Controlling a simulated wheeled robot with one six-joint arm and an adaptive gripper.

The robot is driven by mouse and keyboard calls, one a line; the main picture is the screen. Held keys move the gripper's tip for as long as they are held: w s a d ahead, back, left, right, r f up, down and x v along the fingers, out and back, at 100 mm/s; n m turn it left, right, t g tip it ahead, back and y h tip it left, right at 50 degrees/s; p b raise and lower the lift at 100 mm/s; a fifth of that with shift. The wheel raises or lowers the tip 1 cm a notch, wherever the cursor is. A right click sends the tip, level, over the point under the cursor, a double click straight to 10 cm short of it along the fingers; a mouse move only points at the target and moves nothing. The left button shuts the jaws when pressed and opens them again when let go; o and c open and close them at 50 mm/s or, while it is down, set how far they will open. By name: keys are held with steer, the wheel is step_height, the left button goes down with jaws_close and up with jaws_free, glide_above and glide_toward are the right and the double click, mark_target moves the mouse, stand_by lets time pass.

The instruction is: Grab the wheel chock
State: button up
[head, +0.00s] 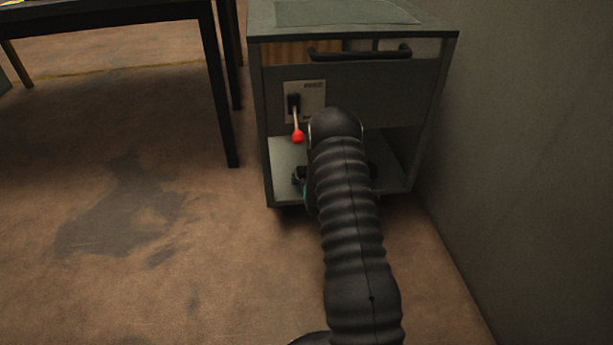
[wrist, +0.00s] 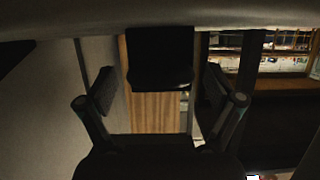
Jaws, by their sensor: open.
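A black block, which looks like the wheel chock (wrist: 160,58), shows in the wrist view. It rests against the pale grey surface along the top of that view, which appears upside down. My gripper (wrist: 158,86) is open, with one finger on each side of the block and a visible gap to both. Nothing is held. In the head view my arm reaches into the lower opening of the grey cart (head: 448,90). The arm hides the block and most of the gripper there; only a small dark and teal part shows left of the arm.
A lever with a red knob (head: 298,136) hangs on the cart's front, close left of my arm. A black handle (head: 360,53) crosses the cart above. A wall (head: 530,150) stands close on the right. A dark table (head: 110,15) is at left, with clear floor before it.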

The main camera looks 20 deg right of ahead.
mark_target(304, 166)
steer(key=shift+x, duration=1.75)
steer(key=shift+a, duration=0.1)
steer(key=c, duration=1.5)
steer(key=shift+r, duration=0.1)
